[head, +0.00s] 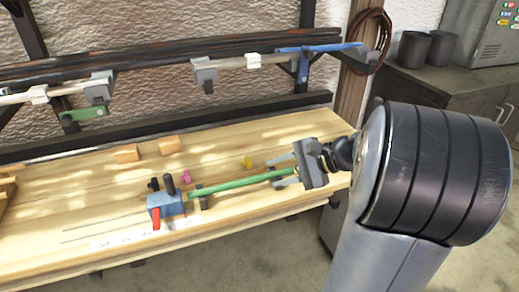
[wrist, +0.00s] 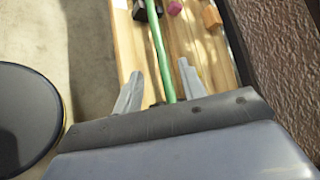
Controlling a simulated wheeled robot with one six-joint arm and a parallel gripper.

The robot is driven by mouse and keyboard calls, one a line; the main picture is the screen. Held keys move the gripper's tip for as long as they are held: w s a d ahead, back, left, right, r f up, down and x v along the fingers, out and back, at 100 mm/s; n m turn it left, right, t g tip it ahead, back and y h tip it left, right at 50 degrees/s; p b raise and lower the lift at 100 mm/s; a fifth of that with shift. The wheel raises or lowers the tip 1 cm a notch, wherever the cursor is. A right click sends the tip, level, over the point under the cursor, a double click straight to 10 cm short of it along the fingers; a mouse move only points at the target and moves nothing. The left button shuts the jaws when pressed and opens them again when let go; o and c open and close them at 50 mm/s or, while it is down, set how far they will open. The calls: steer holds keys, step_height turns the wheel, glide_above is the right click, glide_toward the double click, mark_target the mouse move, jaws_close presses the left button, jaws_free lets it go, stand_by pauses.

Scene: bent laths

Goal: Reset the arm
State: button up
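My gripper (head: 276,172) is over the right part of the wooden bench in the head view, its fingers pointing left. In the wrist view its two fingers (wrist: 160,75) are spread apart, with a gap on each side of a green lath (wrist: 157,45). The green lath (head: 240,182) runs from a small dark support near the blue bending block (head: 166,204) to between my fingers. No contact between fingers and lath shows. The lath's near end is hidden by my gripper.
The bench (head: 115,185) holds orange wood blocks (head: 126,154), a pink piece (head: 186,177) and a yellow piece (head: 247,162). Dark cups (head: 413,49) stand on a cabinet at right.

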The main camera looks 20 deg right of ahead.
mark_target(234, 184)
steer(key=b+x, duration=0.1)
steer(key=x, duration=1.1)
steer(key=shift+w+a+f, duration=0.1)
steer(key=shift+f, duration=0.1)
steer(key=shift+r+p, duration=0.3)
steer(key=shift+r, duration=0.5)
